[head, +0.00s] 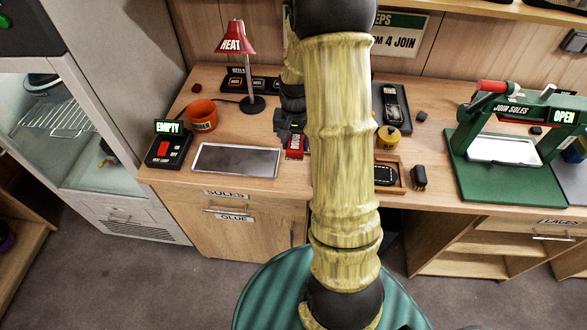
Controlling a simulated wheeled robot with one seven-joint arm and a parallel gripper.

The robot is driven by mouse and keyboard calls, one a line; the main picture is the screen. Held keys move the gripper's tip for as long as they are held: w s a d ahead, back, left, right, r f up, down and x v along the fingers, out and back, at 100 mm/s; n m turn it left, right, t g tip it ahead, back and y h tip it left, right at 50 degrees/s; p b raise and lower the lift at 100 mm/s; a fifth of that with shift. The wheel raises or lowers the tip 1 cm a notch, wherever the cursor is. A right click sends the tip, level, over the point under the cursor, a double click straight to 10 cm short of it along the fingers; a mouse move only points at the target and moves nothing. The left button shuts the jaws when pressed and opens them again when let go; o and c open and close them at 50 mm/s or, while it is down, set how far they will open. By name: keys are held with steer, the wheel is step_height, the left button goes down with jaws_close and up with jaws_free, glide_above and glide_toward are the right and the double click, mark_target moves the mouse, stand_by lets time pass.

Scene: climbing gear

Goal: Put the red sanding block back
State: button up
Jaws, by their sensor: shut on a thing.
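The red sanding block (295,147) is upright in the jaws of my gripper (291,132), above or at the wooden bench top, right of the grey metal tray. I cannot tell whether the block touches the bench. My gripper is dark and shut on the block. My yellow arm crosses the middle of the head view and hides the bench just to the right of the block. A small wooden tray (402,187) with a black item in it shows partly to the right of my arm.
The grey metal tray (236,160), an orange cup (202,115), a red heat lamp (236,40) and an "EMPTY" switch box (168,150) stand to the left. A yellow-topped pot (388,137), a black block (419,177) and a green sole press (512,185) stand to the right.

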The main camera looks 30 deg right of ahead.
steer(key=shift+s+f, duration=0.2)
steer(key=shift+f, duration=0.05)
steer(key=p, duration=0.1)
glide_above(295, 170)
step_height(295, 170, down, 5)
steer(key=shift+f, duration=0.2)
steer(key=shift+f+p, duration=0.35)
steer(key=shift+f, duration=1.75)
steer(key=shift+s, duration=0.1)
steer(key=shift+f, duration=0.15)
steer(key=o, duration=1)
